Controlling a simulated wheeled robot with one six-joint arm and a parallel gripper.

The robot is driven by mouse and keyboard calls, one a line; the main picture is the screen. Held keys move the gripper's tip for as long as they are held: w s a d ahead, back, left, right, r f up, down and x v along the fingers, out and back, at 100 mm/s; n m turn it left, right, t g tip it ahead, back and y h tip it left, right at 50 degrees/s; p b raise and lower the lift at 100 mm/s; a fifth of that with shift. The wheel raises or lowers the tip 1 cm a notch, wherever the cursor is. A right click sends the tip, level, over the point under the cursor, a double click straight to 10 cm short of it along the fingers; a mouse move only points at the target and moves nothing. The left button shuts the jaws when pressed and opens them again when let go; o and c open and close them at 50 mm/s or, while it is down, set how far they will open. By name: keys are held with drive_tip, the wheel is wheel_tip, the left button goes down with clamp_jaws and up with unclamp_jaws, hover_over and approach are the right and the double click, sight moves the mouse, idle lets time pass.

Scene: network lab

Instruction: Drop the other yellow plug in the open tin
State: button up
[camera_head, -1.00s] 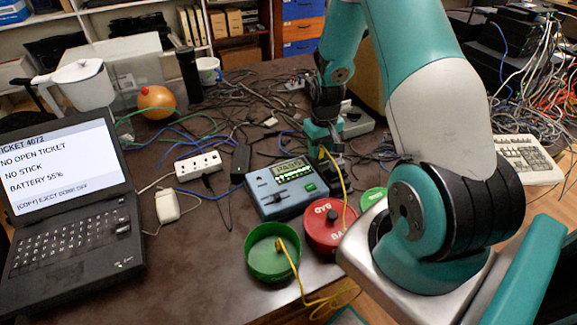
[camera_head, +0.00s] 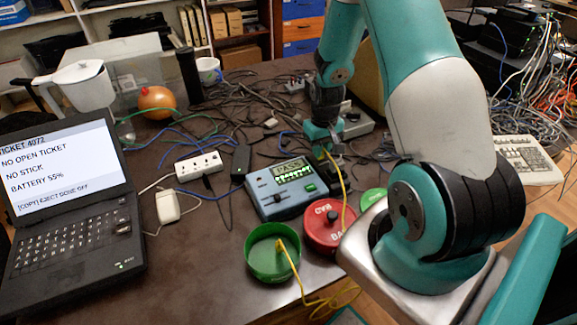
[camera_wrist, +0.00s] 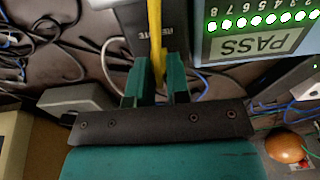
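The open green tin (camera_head: 250,262) stands at the front of the table. One yellow plug (camera_head: 281,246) is in it, and its yellow cable (camera_head: 312,300) hangs over the rim. My gripper (camera_head: 326,150) is beyond the tester, at the dark remote unit (camera_wrist: 142,22). In the wrist view its two green fingers (camera_wrist: 160,85) are close together on the other yellow plug (camera_wrist: 158,66). A yellow cable runs from there past the tester. Whether this plug still sits in the remote unit is hidden.
The blue tester (camera_head: 285,200) reads PASS in the wrist view (camera_wrist: 258,42). A red tin with a lid marked BAD (camera_head: 322,236) touches or nearly touches the green tin. A laptop (camera_head: 75,235) and power strip (camera_head: 198,166) stand left.

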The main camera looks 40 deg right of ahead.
drive_tip(key=shift+r, duration=0.2)
clamp_jaws()
drive_tip(key=shift+r+p, duration=1.8)
drive_tip(key=shift+r, duration=0.2)
